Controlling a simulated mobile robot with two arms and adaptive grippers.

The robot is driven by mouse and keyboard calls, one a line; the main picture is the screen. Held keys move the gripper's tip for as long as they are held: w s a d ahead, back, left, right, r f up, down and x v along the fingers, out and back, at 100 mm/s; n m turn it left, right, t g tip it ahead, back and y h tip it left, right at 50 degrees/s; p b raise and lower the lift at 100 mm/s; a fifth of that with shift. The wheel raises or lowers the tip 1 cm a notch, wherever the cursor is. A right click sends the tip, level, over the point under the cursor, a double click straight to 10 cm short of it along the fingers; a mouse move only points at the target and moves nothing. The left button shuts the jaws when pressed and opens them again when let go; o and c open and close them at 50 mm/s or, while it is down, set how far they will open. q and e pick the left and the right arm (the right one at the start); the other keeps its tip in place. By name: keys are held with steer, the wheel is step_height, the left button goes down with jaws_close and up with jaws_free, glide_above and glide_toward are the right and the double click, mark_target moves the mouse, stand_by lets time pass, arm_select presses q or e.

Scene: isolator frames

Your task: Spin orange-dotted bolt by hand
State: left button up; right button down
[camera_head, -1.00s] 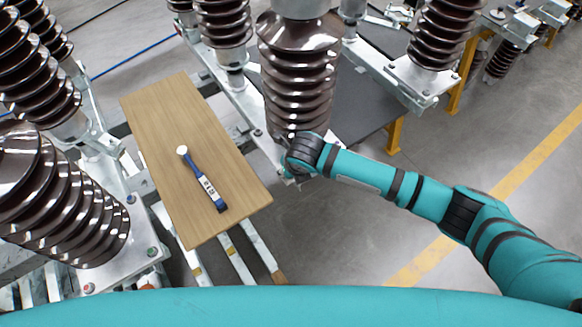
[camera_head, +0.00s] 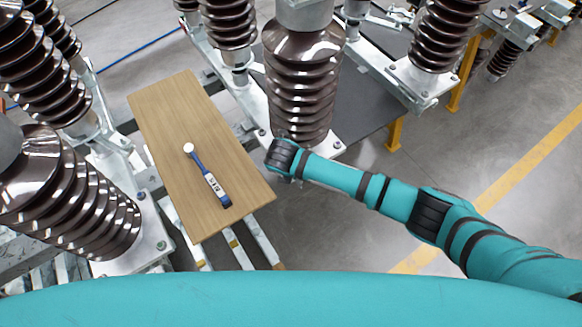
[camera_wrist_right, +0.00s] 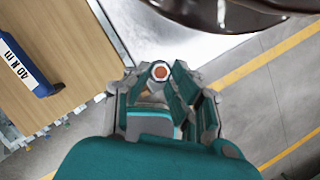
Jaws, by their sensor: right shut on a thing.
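In the right wrist view, the orange-dotted bolt (camera_wrist_right: 160,72) shows as a pale ring around an orange-brown centre. It sits at the fingertips of my right gripper (camera_wrist_right: 158,80), which is shut on it. The bolt is at the edge of a bright metal base plate (camera_wrist_right: 150,30). In the head view, my right wrist is beside the foot of the middle brown insulator (camera_head: 300,85) and hides the fingers and the bolt. My left gripper is not in view.
A wooden board (camera_head: 165,130) lies left of my right wrist, carrying a blue torque wrench (camera_head: 211,183) with a white label. Ribbed insulators (camera_head: 75,195) stand at the left. Open grey floor (camera_head: 350,240) lies at the lower right.

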stand_by(0.4)
steer(key=c, duration=1.2)
jaws_free()
steer(key=v, duration=1.2)
steer(key=shift+w+r, duration=0.1)
